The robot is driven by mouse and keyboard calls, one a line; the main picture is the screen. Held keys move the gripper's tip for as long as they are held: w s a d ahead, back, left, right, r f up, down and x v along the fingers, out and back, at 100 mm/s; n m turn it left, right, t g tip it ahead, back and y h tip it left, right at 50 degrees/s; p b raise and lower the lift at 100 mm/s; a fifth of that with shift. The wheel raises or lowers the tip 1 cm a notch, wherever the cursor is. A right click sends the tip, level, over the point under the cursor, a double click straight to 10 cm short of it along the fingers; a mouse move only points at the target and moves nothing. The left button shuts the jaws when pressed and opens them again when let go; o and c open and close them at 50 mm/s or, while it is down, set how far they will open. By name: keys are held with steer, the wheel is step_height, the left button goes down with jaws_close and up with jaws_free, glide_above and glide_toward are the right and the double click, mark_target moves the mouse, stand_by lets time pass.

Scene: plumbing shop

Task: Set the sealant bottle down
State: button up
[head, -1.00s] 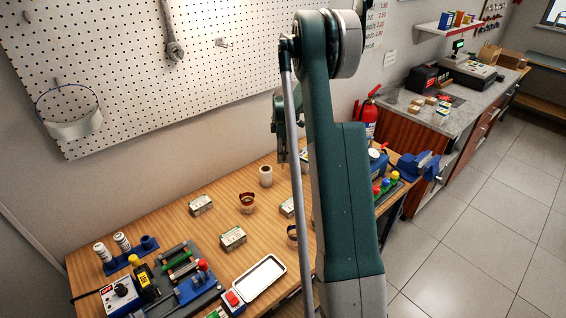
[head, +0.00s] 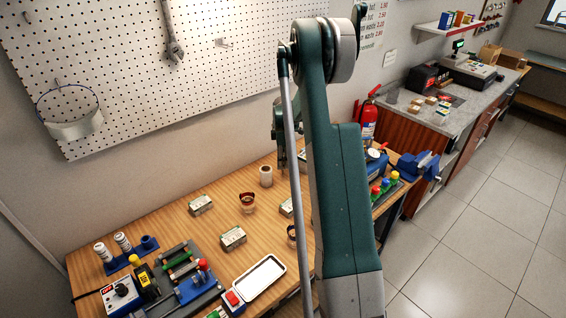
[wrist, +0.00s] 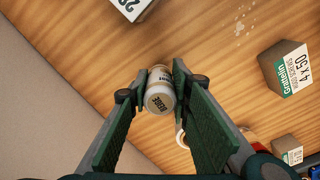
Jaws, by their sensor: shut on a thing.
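In the wrist view my gripper (wrist: 163,72) is shut on the sealant bottle (wrist: 160,94), a pale bottle with a beige band and lettering on its end. The fingers lie on both sides of it. The wooden workbench (wrist: 110,65) is behind the bottle; I cannot tell whether the bottle touches it. Two similar white bottles (head: 122,242) stand in a blue rack (head: 118,265) at the bench's left, next to an empty-looking holder.
Small labelled boxes (head: 233,237) stand on the bench, one also showing in the wrist view (wrist: 287,68). A white cylinder (head: 265,176) and a brown-topped cup (head: 247,203) stand nearby. A white tray (head: 258,279) lies in front. Bare wood lies between them.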

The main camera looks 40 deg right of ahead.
steer(key=shift+f, duration=0.1)
steer(key=o, duration=0.9)
step_height(320, 180, up, 12)
steer(key=shift+r+b, duration=0.15)
steer(key=shift+b, duration=0.15)
stand_by(0.5)
